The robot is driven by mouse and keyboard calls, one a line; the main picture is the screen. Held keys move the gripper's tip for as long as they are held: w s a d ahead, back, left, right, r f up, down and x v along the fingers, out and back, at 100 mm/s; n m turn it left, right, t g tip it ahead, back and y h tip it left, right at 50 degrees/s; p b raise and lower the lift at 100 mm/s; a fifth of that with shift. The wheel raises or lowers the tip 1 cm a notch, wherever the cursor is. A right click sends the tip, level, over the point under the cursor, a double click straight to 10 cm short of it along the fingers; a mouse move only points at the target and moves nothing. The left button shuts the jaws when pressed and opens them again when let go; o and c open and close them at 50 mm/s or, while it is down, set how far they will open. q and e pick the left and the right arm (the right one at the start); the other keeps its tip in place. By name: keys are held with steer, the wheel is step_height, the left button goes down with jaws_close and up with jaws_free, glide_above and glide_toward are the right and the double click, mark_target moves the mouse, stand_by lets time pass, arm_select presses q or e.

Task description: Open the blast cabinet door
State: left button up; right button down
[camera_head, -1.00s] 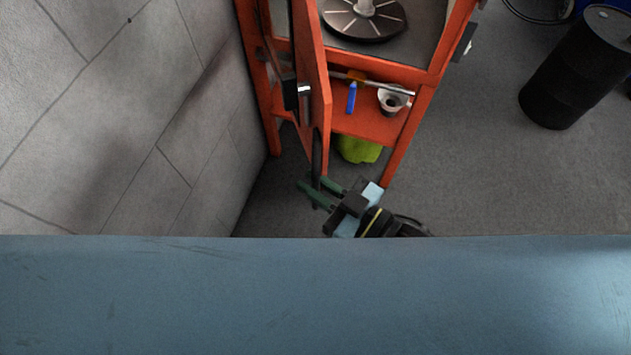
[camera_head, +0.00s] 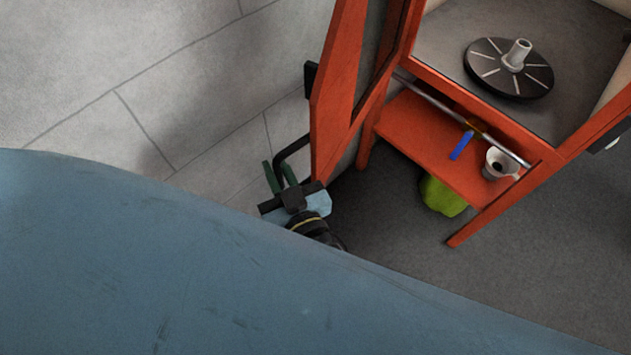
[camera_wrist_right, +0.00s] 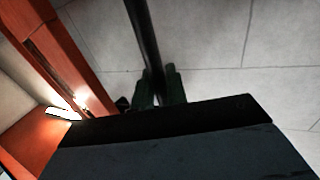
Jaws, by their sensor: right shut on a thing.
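The orange blast cabinet (camera_head: 450,150) stands at the right in the head view. Its orange door (camera_head: 338,95) is swung wide open at the cabinet's left side. A black bar handle (camera_head: 292,149) sticks out from the door's outer face. My right gripper (camera_head: 281,177) is shut on this handle. In the right wrist view the dark handle bar (camera_wrist_right: 143,35) runs up from between the green fingers (camera_wrist_right: 158,88). The cabinet's inside shows a round dark turntable (camera_head: 508,70). My left gripper is not in view.
A shelf under the cabinet holds a blue item (camera_head: 461,146) and a white cup-like part (camera_head: 499,163). A green lump (camera_head: 442,196) lies beneath it. A grey block wall (camera_head: 180,90) stands close on the left. Grey floor (camera_head: 570,250) is clear at the right.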

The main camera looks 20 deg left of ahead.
steer(key=shift+a+f, duration=0.2)
steer(key=shift+a, duration=0.6)
steer(key=c, duration=1.5)
jaws_free()
steer(key=shift+r, duration=0.15)
steer(key=shift+d, duration=0.1)
steer(key=p+v, duration=0.1)
steer(key=v, duration=1.2)
steer(key=shift+d, duration=0.15)
